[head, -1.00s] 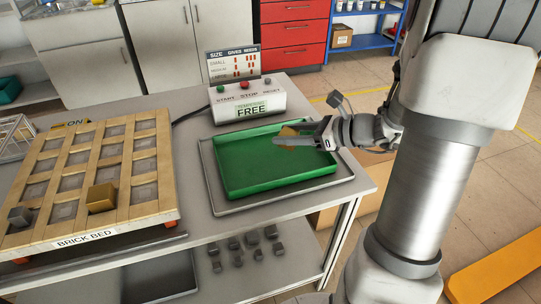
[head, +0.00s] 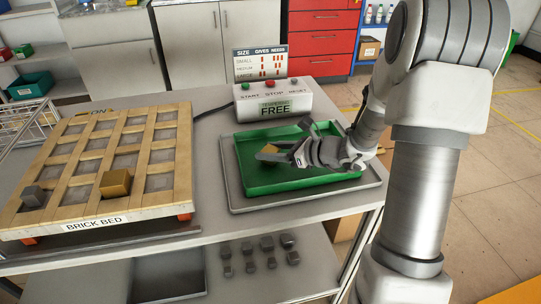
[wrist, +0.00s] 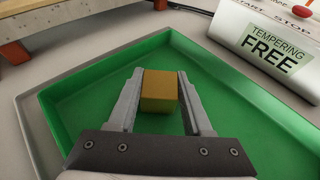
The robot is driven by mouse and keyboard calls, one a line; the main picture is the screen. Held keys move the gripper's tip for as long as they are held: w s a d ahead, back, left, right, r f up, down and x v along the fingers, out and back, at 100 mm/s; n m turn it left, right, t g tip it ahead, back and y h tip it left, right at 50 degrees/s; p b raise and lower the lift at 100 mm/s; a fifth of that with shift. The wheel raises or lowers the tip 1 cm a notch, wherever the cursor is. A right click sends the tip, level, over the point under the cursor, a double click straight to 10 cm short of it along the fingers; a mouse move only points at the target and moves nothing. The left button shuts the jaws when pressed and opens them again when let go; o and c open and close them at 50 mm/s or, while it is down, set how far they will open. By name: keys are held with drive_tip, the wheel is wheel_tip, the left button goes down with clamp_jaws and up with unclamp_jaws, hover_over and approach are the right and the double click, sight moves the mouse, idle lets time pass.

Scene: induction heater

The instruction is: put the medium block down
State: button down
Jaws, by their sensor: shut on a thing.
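The medium block, a gold cube, shows between my fingers in the wrist view (wrist: 158,92). In the head view it is mostly hidden by my gripper (head: 270,153). My gripper is shut on it. The block is over the green tray (head: 262,184), which also fills much of the wrist view (wrist: 235,115). I cannot tell whether the block touches the tray floor. The tray sits on a grey metal pan (head: 240,207) on the table.
The brick bed (head: 120,145), a wooden grid, stands at left with a gold block (head: 115,183) and a grey block (head: 33,196) on it. A control box (head: 275,103) reading "FREE" stands behind the tray. Several grey blocks (head: 268,243) lie on the lower shelf.

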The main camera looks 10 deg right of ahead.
drive_tip(key=c, duration=0.8)
unclamp_jaws()
drive_tip(key=shift+f, duration=0.35)
drive_tip(key=o, duration=0.5)
drive_tip(key=shift+r, duration=0.1)
drive_tip(key=shift+r, duration=0.1)
drive_tip(key=shift+s+d+r, duration=0.15)
drive_tip(key=shift+d+r, duration=0.05)
drive_tip(key=shift+r, duration=0.05)
drive_tip(key=p+v, duration=0.3)
drive_tip(key=v, duration=0.8)
drive_tip(key=shift+s+d+f, duration=0.1)
drive_tip(key=shift+s+d, duration=0.05)
drive_tip(key=shift+s, duration=0.1)
